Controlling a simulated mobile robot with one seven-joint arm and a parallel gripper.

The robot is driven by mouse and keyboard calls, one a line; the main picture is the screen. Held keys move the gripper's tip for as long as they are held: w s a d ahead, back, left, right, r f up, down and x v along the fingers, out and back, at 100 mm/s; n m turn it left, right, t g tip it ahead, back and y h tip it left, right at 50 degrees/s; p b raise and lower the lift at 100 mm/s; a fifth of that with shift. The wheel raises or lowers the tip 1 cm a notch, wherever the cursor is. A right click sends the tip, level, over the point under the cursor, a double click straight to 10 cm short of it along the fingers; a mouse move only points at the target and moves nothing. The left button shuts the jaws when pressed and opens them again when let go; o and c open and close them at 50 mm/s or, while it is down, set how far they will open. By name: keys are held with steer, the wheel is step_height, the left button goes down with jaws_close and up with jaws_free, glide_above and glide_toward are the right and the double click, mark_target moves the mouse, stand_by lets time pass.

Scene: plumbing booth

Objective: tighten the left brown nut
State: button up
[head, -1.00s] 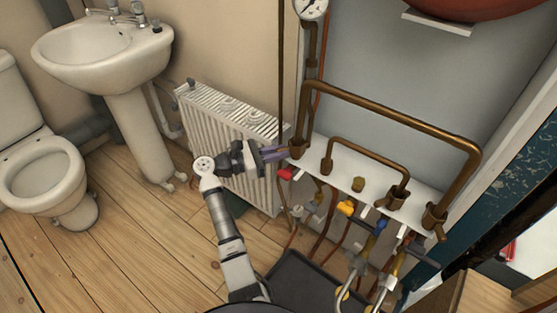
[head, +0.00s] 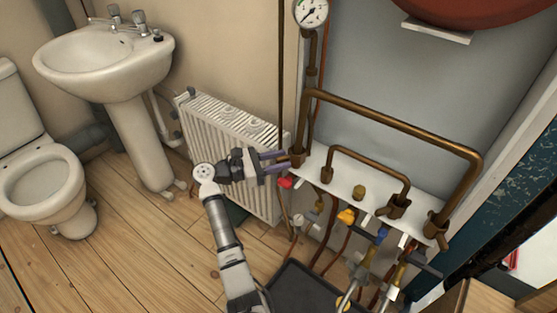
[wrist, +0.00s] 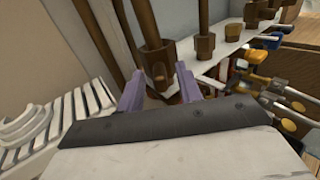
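The left brown nut (head: 298,158) is at the foot of the tall copper pipe, at the left end of the white shelf. It also shows in the wrist view (wrist: 155,58), upright, with a small round boss on its near side. My gripper (head: 286,160) points at it from the left. In the wrist view, the two purple fingers of my gripper (wrist: 159,76) stand apart, with the nut ahead between their tips. Nothing is held. I cannot tell whether a fingertip touches the nut.
The white radiator (head: 240,150) stands behind and below my gripper. More brown nuts and pipes line the white shelf (head: 340,182) to the right. A red valve handle (head: 285,182) sits just below the left nut. Hoses and yellow valves (head: 346,215) hang under the shelf.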

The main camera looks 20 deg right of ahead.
steer(key=a+b, duration=0.2)
steer(key=a, duration=1.1)
steer(key=shift+s+a, duration=0.25)
steer(key=shift+a, duration=0.1)
